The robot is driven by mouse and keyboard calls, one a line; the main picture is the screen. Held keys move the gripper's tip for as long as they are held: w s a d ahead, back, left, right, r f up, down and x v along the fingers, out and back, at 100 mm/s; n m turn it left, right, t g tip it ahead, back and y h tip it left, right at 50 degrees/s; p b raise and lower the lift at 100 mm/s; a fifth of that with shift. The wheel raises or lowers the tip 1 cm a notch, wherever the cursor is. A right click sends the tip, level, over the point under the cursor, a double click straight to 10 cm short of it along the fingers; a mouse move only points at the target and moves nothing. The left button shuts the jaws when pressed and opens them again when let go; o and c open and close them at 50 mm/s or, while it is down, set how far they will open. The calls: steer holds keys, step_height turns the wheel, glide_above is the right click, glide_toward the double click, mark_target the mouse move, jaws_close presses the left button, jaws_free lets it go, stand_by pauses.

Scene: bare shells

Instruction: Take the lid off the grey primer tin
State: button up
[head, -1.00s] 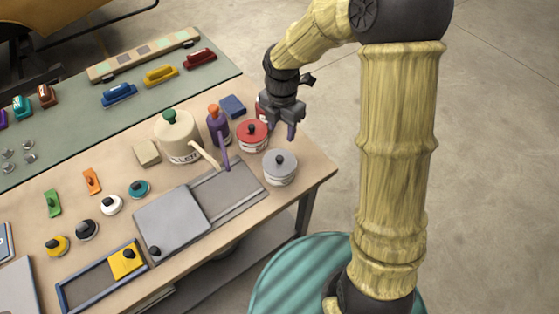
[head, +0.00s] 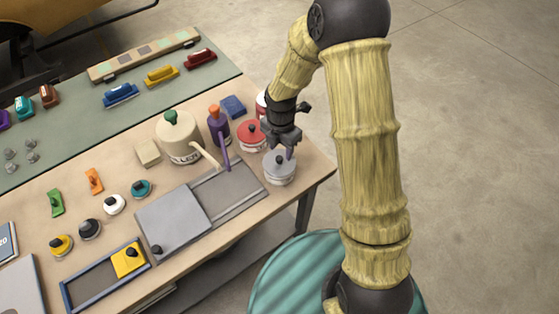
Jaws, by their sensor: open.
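The grey primer tin (head: 279,175) stands near the right end of the wooden table, with its grey lid (head: 274,161) on top. The lid has a small dark knob, which shows just beneath the gripper. My gripper (head: 281,152) is open and points down above the lid, close over the knob. I cannot tell whether the fingers touch the knob or are on both sides of it.
A red-lidded tin (head: 251,135) stands close behind and left, with another red and white tin (head: 261,104) behind my gripper. The table's right edge is near.

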mark_target(280, 157)
steer(key=shift+a+f+p, duration=0.15)
steer(key=shift+f+p, duration=0.25)
steer(key=shift+f, duration=1.45)
jaws_close()
step_height(280, 157, up, 10)
steer(key=b, duration=0.1)
steer(key=shift+b, duration=0.35)
